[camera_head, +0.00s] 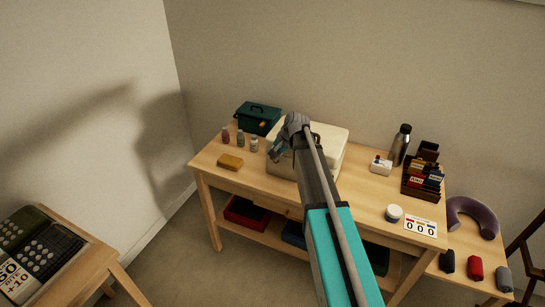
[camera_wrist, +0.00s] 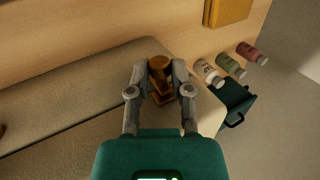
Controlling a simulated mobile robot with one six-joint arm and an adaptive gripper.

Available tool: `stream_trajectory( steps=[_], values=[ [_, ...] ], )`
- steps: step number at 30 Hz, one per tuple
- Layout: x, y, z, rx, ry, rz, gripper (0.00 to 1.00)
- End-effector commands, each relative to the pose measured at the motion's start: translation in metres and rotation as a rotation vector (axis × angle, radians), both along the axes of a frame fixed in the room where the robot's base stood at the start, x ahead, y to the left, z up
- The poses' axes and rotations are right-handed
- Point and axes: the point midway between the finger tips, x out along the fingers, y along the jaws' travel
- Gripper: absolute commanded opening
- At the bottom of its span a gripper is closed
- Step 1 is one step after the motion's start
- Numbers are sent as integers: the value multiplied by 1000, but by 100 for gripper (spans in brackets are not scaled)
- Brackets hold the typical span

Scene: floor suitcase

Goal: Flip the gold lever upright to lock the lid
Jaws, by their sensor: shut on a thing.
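The cream suitcase (camera_head: 328,143) lies on the wooden table with its lid down. It fills the left and middle of the wrist view (camera_wrist: 70,95). The gold lever (camera_wrist: 159,66) is at the suitcase's side near a corner, with a rounded end and a base plate below it in the wrist view. My gripper (camera_wrist: 159,78) is shut on the lever, one finger on each side. In the head view my gripper (camera_head: 278,152) is at the suitcase's left front, and my arm hides part of the suitcase and the lever. I cannot tell how upright the lever stands.
Small bottles (camera_head: 240,138), a yellow-brown block (camera_head: 230,162) and a green case (camera_head: 257,119) are left of the suitcase. A white box (camera_head: 381,166), a steel flask (camera_head: 400,145), a dark rack (camera_head: 421,190) and a jar (camera_head: 393,213) are to the right.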

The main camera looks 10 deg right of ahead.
Motion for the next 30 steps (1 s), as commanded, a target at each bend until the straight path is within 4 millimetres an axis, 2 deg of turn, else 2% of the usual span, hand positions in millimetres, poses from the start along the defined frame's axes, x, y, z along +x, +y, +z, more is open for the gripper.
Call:
stream_trajectory(
  steps=[11,12,17,30],
  values=[
    [-1,-1,0,16,-12,0,0],
    [-1,-2,0,16,-12,0,33],
    [-1,-2,0,17,-13,-1,62],
    [-1,-1,0,13,-10,-1,62]
  ],
)
